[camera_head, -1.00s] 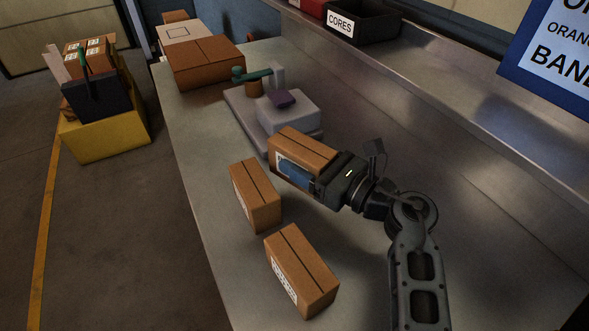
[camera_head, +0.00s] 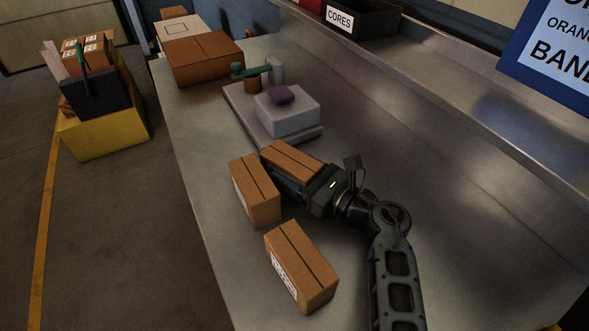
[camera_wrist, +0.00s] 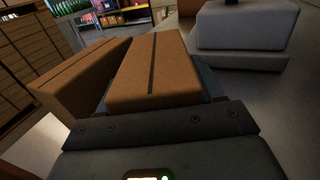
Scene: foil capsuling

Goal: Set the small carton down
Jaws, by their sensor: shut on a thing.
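The small carton (camera_head: 293,160) is brown with a dark seam along its top. My gripper (camera_head: 288,180) is shut on it, with one finger along its near side. In the wrist view the held carton (camera_wrist: 152,70) fills the middle between the fingers. It is low over the steel bench, just right of a standing brown carton (camera_head: 256,190). That neighbour (camera_wrist: 78,78) shows close on the left in the wrist view. I cannot tell whether the two touch, or whether the held carton's underside meets the bench.
Another labelled carton (camera_head: 302,268) stands nearer on the bench (camera_head: 205,170). Behind the held carton is a grey device (camera_head: 288,112) with a purple pad. Larger boxes (camera_head: 203,57) stand at the far end. A raised steel ledge (camera_head: 440,95) runs along the right.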

